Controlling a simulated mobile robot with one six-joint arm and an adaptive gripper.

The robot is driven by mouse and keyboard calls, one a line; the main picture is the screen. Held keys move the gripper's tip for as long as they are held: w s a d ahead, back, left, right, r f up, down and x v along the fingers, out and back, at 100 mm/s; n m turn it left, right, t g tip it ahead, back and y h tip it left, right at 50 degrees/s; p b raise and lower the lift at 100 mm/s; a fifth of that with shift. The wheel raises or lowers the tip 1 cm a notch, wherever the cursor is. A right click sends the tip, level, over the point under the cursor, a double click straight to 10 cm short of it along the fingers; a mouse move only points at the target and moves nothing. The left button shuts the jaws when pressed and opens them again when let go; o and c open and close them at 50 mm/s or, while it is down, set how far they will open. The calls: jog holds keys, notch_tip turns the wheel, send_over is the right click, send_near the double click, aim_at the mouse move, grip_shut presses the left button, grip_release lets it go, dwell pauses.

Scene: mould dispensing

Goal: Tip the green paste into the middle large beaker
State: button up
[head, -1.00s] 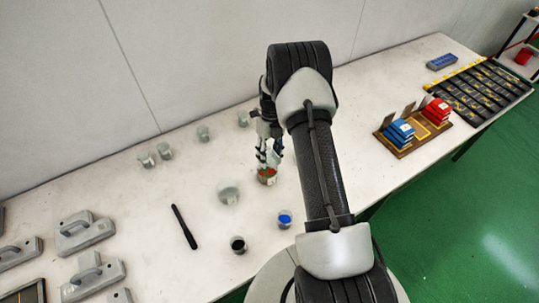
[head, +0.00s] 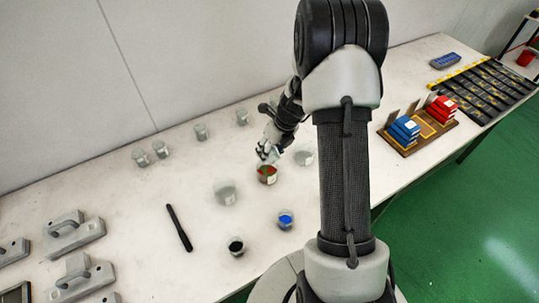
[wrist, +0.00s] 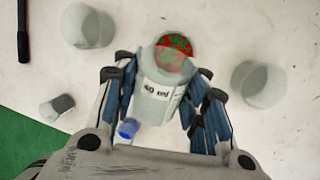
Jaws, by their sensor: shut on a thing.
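My gripper (head: 268,152) is shut on a small clear beaker with a printed label, best seen in the wrist view (wrist: 157,95). The beaker is tilted, its mouth end over the middle large beaker (head: 266,173). Red and green paste shows in the middle large beaker; in the wrist view it is a round patch (wrist: 176,44) at the held beaker's mouth end. I cannot tell how much paste is still in the held beaker. The left large beaker (head: 226,193) and right large beaker (head: 304,155) look empty.
Small beakers of blue (head: 286,220) and black (head: 236,246) paste stand in front. Several small clear beakers (head: 161,150) stand along the back. A black stick (head: 179,228) lies left. A wooden tray (head: 408,146) with blue and red blocks stands right.

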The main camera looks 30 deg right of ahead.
jog(key=shift+t+b, duration=1.3)
jog(key=shift+b, duration=4)
jog(key=t+b, duration=0.1)
jog(key=b, duration=0.2)
jog(key=shift+r, duration=0.1)
jog(key=shift+t+b, duration=0.3)
jog(key=shift+s+r+n+t, duration=0.1)
jog(key=shift+r+n+t, duration=0.2)
jog(key=shift+t, duration=1)
jog(key=t, duration=0.3)
jog(key=shift+r+y, duration=0.1)
jog(key=shift+y, duration=0.2)
jog(key=t, duration=0.2)
jog(key=shift+r+n+t, duration=0.2)
jog(key=shift+n+t, duration=0.2)
jog(key=shift+r+t+y, duration=0.3)
jog(key=shift+t, duration=0.2)
